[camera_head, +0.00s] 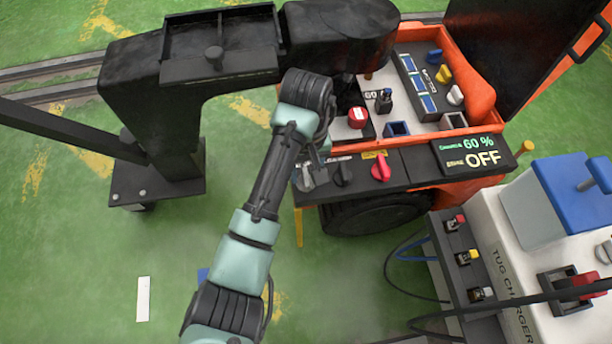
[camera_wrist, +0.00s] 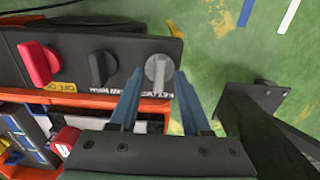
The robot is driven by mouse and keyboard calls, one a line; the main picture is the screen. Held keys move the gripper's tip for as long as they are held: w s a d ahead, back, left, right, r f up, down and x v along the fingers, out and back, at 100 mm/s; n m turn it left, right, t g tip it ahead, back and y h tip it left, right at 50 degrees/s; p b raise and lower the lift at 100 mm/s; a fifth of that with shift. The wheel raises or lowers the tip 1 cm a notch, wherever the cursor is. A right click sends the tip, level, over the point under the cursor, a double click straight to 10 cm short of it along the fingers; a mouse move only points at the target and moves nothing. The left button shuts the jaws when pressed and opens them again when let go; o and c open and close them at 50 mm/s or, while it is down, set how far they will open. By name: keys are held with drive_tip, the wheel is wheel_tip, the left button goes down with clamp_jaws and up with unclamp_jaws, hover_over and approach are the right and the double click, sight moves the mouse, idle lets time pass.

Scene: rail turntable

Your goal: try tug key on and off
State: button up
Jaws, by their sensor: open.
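The orange tug's black control panel (camera_head: 412,164) carries a grey key-like knob (camera_head: 306,180), a black knob (camera_head: 342,173) and a red knob (camera_head: 380,169). The wrist view shows the same grey knob (camera_wrist: 158,72), black knob (camera_wrist: 103,66) and red knob (camera_wrist: 38,62). My gripper (camera_wrist: 159,77) is open, with its blue-grey fingers on either side of the grey knob in that picture. I cannot tell whether they touch it. In the head view my wrist hides most of the gripper. The tug's display (camera_head: 472,152) reads 60 % and OFF.
A red-topped part (camera_head: 357,117) and an open orange bay (camera_head: 440,85) lie behind the panel. The white tug charger (camera_head: 510,262) stands at the right, with cables beside it. A black post (camera_head: 160,140) stands left of my arm.

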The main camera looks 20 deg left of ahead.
drive_tip(key=shift+f, duration=0.35)
clamp_jaws()
